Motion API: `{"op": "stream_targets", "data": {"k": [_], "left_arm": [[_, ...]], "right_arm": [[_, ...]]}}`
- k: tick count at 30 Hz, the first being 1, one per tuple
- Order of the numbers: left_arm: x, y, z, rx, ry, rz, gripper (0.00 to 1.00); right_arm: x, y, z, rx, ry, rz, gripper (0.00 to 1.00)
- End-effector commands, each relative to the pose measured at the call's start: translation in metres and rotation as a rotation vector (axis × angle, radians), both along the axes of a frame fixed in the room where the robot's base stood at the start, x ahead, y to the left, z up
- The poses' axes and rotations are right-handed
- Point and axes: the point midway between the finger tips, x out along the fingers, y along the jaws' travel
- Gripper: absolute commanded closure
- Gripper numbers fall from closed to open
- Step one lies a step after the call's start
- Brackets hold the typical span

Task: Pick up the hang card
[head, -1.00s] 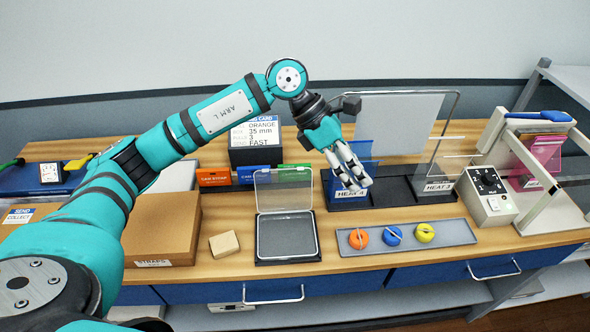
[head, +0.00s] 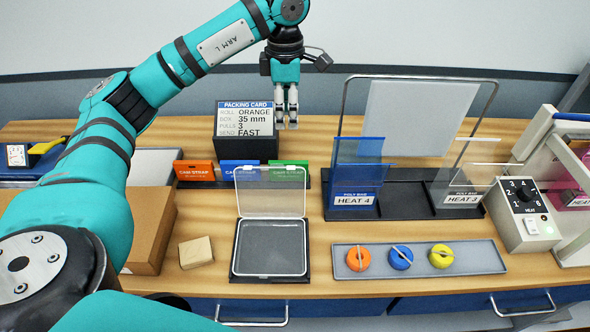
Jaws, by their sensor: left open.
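Three cards marked CAM STRAP stand in a dark low rack: an orange one (head: 194,170), a blue one (head: 238,175) and a green one (head: 287,174). The raised clear lid of a case partly covers the blue and green ones. I cannot tell which is the hang card. My left gripper (head: 286,124) points down, open and empty, above and apart from the green card, just right of the packing card (head: 245,117) on its black stand. My right gripper is not in view.
A grey tray (head: 480,262) holds orange, blue and yellow rolls. A polybag stand (head: 405,205) and a heat sealer (head: 518,227) are at right.

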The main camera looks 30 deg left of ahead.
Motion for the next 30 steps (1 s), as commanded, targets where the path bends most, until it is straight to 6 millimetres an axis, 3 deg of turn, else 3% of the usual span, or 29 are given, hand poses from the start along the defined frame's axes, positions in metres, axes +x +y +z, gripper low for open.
{"op": "stream_targets", "data": {"k": [3,7,21,30], "left_arm": [[0.0,0.001,-0.014,0.002,0.001,0.001,0.53],[0.0,0.001,-0.025,0.002,0.005,0.002,0.53],[0.0,0.0,-0.118,0.0,0.004,0.0,0.53],[0.001,-0.001,-0.141,0.0,0.004,0.001,0.53]], "right_arm": [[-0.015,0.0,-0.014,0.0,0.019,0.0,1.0],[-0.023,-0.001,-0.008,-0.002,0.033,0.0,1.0],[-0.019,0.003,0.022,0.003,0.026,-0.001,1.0],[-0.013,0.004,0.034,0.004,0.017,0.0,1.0]]}}
